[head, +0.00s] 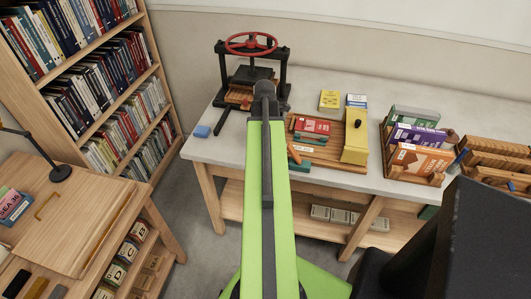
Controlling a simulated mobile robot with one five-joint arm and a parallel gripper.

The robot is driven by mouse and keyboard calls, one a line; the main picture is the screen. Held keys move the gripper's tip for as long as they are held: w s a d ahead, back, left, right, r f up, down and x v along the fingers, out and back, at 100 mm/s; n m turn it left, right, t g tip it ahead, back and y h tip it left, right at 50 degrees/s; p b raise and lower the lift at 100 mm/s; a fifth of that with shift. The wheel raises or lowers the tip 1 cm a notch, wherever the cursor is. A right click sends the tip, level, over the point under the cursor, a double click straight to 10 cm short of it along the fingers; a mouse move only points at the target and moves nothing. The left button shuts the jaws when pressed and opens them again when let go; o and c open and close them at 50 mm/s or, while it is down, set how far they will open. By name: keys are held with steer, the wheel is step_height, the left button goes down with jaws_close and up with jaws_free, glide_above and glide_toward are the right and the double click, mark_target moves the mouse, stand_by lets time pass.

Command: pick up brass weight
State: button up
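A yellow block (355,140) with a dark round knob on top stands at the right end of a wooden board on the grey workbench. It may be the brass weight; I cannot tell its material, and no other clear candidate shows. My green arm reaches up the middle of the head view, ending in a dark joint in front of the press. My gripper is not visible, so its state and any contact are hidden.
A black press (284,75) with a red wheel (251,43) stands behind my arm. Beside the yellow block lie a red box (312,127) and an orange piece (301,150). Book holders (417,155) stand right. Bookshelf (150,75) and desk (85,215) bound the left.

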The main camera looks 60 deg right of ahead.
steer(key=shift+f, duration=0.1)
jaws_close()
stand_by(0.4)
